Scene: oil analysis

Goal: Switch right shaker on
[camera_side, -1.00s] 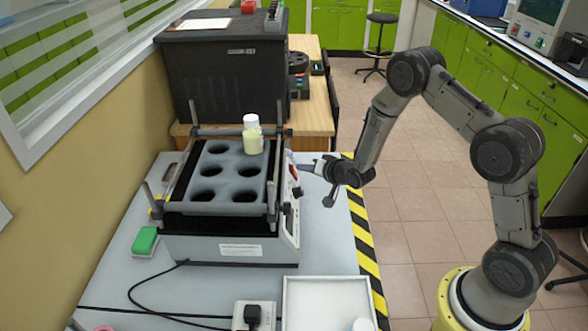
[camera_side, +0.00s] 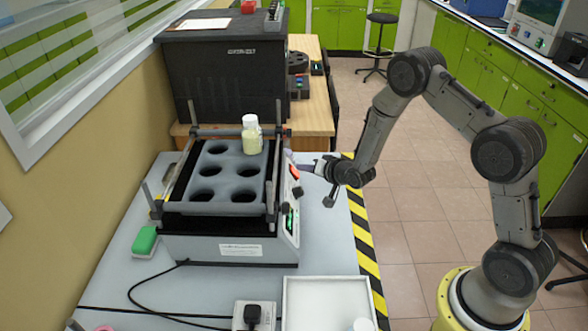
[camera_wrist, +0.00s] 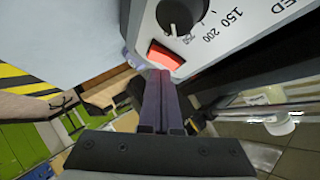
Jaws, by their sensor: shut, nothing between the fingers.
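The shaker (camera_side: 176,247) stands on the grey table, with a black platform of round holes. Its front panel faces my arm. A red switch (camera_side: 294,171) glows at the panel's far end, and a green display (camera_side: 289,218) is lit nearer the camera. In the wrist view the lit red switch (camera_wrist: 165,56) sits beside a black knob (camera_wrist: 182,14) with a speed scale. My gripper (camera_side: 303,168) is shut and empty. Its purple fingertips (camera_wrist: 158,73) are right by the switch's lower edge; I cannot tell whether they touch it.
A capped bottle (camera_side: 252,140) stands in a far right hole of the platform. A green item (camera_side: 144,241) lies left of the shaker. A white tray (camera_side: 330,292) and a power socket (camera_side: 254,315) are in front. A large black machine (camera_side: 225,75) stands behind.

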